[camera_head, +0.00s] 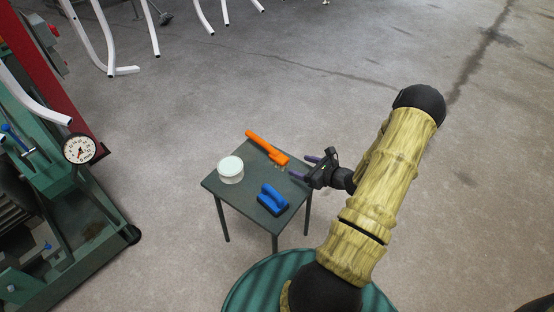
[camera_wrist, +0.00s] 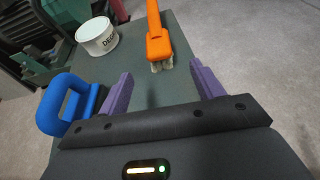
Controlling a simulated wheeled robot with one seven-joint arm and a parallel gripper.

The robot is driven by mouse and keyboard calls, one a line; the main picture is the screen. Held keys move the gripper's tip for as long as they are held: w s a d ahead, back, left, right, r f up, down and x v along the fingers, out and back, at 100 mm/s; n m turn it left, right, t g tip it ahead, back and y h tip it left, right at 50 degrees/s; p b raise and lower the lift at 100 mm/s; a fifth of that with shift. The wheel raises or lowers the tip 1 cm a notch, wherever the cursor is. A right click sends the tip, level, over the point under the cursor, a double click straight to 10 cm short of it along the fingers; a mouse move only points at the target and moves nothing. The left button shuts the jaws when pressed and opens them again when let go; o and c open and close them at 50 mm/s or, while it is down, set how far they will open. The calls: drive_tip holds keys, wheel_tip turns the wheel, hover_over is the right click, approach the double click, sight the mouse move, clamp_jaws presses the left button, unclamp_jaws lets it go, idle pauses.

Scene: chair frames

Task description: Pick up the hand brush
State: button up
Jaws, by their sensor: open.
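The hand brush (camera_head: 265,146) has a long orange handle and short pale bristles at its near end. It lies near the back right edge of a small dark table (camera_head: 243,198). In the wrist view the brush (camera_wrist: 157,40) is ahead of my gripper, its bristle end nearest and its handle running away from me; the handle's far end is cut off by the top edge. My gripper (camera_head: 303,167) is open and empty at the table's right side, close to the bristle end. Its two purple fingers (camera_wrist: 162,84) are spread apart, with no contact on the brush visible.
A white round tub (camera_head: 230,170) stands on the table's left part. A blue-handled tool with a dark base (camera_head: 272,199) sits near the front. Green machinery with a dial gauge (camera_head: 79,149) stands at left. Open concrete floor lies behind and right.

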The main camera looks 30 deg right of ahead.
sight(287, 161)
drive_tip(key=b+x, duration=0.1)
drive_tip(key=x, duration=0.6)
drive_tip(key=shift+w+f, duration=0.1)
drive_tip(key=shift+w, duration=0.05)
drive_tip(key=shift+b+x, duration=0.7)
drive_tip(key=shift+x, duration=1.95)
drive_tip(key=shift+a, duration=0.1)
drive_tip(key=c, duration=1.2)
drive_tip(key=shift+c, duration=0.2)
drive_tip(key=shift+r, duration=0.2)
